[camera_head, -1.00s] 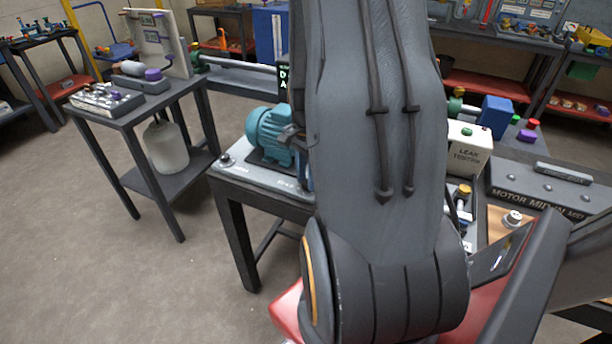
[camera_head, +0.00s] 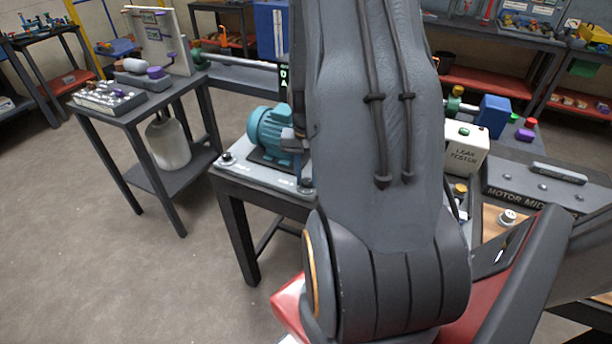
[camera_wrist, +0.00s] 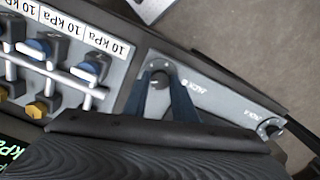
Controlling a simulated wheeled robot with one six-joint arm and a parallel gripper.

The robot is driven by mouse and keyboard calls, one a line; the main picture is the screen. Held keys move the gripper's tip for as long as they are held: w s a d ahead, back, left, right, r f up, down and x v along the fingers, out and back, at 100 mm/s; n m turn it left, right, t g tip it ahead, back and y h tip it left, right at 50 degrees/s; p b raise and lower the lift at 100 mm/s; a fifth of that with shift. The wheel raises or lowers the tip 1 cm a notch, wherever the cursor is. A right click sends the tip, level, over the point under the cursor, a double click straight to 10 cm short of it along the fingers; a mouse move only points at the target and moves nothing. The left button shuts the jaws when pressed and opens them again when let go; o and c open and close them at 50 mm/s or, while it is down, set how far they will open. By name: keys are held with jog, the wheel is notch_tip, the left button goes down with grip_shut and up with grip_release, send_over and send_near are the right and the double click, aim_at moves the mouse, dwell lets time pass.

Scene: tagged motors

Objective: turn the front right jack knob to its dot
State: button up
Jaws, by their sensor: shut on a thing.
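My gripper (camera_wrist: 160,87) is shut on this knob, one dark blue finger on each side. The knob's dot cannot be made out. A second knob (camera_wrist: 269,128) stands at the right end of the same plate, clear of the fingers. In the head view, the teal motor (camera_head: 272,131) stands on its grey plate, with a knob (camera_head: 226,158) at the plate's left corner and another (camera_head: 305,184) close to my arm.
In the wrist view, a manifold with blue and yellow fittings (camera_wrist: 91,68) and "10 kPa" labels lies left of the fingers. In the head view, a side table (camera_head: 125,115) stands left, a leak tester (camera_head: 464,150) right. Open floor lies at front left.

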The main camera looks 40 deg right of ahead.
aim_at(307, 181)
jog(key=shift+s, duration=0.1)
dwell(0.4)
jog(key=o, duration=1)
jog(key=shift+d, duration=0.15)
jog(key=shift+o, duration=0.2)
jog(key=shift+r, duration=0.5)
jog(key=shift+r+b, duration=0.95)
jog(key=shift+r, duration=2.45)
